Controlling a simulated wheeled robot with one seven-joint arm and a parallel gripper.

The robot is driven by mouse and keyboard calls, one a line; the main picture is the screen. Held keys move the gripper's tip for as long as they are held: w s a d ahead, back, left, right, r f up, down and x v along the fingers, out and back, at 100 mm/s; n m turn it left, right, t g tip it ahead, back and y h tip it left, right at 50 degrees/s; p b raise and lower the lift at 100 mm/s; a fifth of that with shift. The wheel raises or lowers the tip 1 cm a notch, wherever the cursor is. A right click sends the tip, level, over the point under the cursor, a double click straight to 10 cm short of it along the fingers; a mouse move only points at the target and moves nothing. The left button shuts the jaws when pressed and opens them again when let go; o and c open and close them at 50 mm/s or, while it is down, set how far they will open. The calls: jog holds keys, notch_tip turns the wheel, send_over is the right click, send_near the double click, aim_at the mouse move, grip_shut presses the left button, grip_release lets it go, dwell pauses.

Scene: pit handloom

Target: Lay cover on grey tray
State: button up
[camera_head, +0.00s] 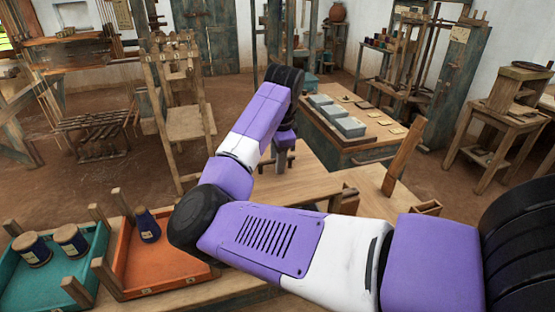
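My arm reaches from the lower right across the picture. My gripper (281,168) points down over the wooden bench (315,188) near the middle. Its fingertips are small and partly hidden by my arm, so I cannot tell its opening or whether it holds anything. Several grey box-like pieces (350,127) stand in a row on a wooden table (340,150) farther back. Small tan flat pieces (397,129) lie beside them. I cannot clearly make out which of these is the grey tray or the cover.
An upright wooden board (403,152) rises right of my gripper. Loom frames stand around; the floor (235,110) between is open.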

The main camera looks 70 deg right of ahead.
notch_tip(320, 180, up, 8)
jog(key=s+a+b, duration=0.1)
jog(key=shift+f, duration=0.2)
dwell(0.3)
jog(key=shift+a, duration=0.1)
